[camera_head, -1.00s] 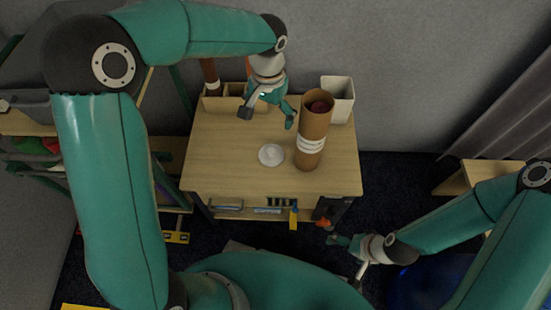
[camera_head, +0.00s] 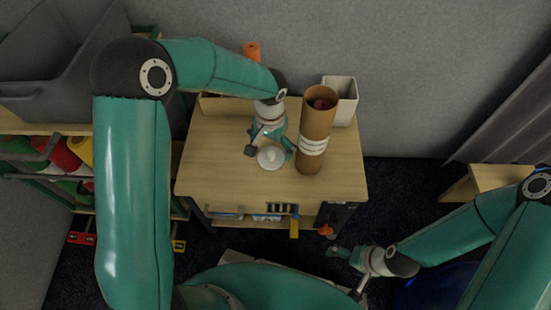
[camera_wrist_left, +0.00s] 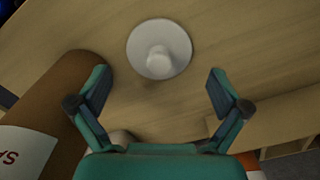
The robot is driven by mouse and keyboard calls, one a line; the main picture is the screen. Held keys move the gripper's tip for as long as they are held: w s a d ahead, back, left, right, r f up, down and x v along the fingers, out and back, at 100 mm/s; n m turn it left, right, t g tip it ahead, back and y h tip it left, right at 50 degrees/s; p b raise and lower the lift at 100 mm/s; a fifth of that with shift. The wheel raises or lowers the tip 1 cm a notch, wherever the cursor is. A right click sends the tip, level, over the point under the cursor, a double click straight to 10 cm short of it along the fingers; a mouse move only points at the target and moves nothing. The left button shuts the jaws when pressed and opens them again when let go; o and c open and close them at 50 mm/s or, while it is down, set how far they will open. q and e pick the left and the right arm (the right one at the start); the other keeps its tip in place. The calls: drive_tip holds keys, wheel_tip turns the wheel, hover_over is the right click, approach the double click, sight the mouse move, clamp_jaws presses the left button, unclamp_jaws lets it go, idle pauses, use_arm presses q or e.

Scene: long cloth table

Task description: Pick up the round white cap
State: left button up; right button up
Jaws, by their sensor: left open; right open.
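The round white cap (camera_head: 271,157) lies on the wooden table, a disc with a raised knob in its middle. It also shows in the left wrist view (camera_wrist_left: 159,49), just beyond the fingertips and between their lines. My left gripper (camera_head: 271,151) is open and empty, over the table at the cap's far side; its fingers also show in the left wrist view (camera_wrist_left: 157,84). My right gripper (camera_head: 346,271) is open, low at the right, off the table's front and away from the cap.
A tall brown cardboard tube (camera_head: 317,130) with a white band stands close right of the cap and beside the left gripper. A white bin (camera_head: 343,100) stands behind it. The wooden table (camera_head: 215,160) is bare left of the cap. Shelves with coloured rolls (camera_head: 62,152) are at the left.

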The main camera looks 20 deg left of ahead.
use_arm(q)
wheel_tip(320, 180, down, 3)
drive_tip(key=shift+r, duration=0.2)
drive_tip(key=c, duration=1.3)
drive_tip(key=shift+s, duration=0.15)
drive_tip(key=c, duration=0.4)
drive_tip(key=shift+f, duration=0.1)
